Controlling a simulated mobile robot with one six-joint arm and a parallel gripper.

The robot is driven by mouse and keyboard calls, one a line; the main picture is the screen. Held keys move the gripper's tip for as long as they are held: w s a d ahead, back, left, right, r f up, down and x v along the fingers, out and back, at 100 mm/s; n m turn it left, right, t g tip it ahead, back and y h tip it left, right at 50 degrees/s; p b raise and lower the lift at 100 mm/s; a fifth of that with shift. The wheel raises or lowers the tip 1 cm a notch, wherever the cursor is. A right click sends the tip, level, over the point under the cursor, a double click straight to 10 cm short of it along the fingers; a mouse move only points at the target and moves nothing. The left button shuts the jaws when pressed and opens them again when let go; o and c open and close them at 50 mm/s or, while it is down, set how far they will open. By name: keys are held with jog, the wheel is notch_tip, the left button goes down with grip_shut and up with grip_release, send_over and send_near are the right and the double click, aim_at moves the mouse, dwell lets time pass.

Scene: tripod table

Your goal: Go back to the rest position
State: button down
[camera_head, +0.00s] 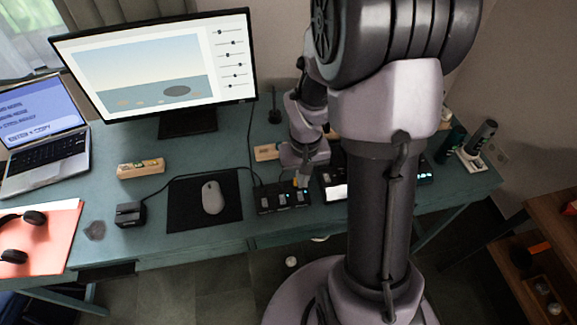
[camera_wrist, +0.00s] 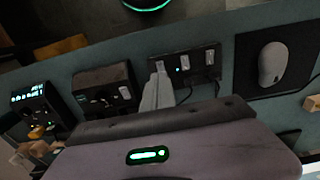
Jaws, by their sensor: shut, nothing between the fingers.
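My gripper (camera_head: 303,183) is at the end of my arm over the desk. It points down at the right end of a black switch box (camera_head: 270,200) with small lit switches. In the wrist view my gripper (camera_wrist: 157,75) shows as pale grey fingers, closed together and empty, in front of the same switch box (camera_wrist: 197,62). I cannot tell whether the fingertips touch the box. My arm hides part of the desk and of the devices to the right.
The teal desk (camera_head: 140,245) holds a monitor (camera_head: 160,65), a laptop (camera_head: 40,140), a mouse (camera_head: 212,197) on a black pad (camera_head: 185,215), and a wooden block (camera_head: 141,168). Two more black boxes (camera_wrist: 103,90) (camera_wrist: 40,108) stand beside the switch box. A wooden shelf (camera_head: 545,235) is at right.

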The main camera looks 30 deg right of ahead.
jog(key=s+a+r+t, duration=0.1)
jog(key=a+r, duration=0.2)
jog(key=r, duration=0.3)
jog(key=s+a+r+t, duration=0.1)
jog(key=a+r+t, duration=0.15)
jog(key=r, duration=0.45)
jog(key=s+a+r+m+t+y, duration=0.1)
jog(key=s+a+r+t+y, duration=0.1)
jog(key=s+a+r, duration=0.7)
jog(key=shift+s+r, duration=0.15)
jog(key=shift+r, duration=0.15)
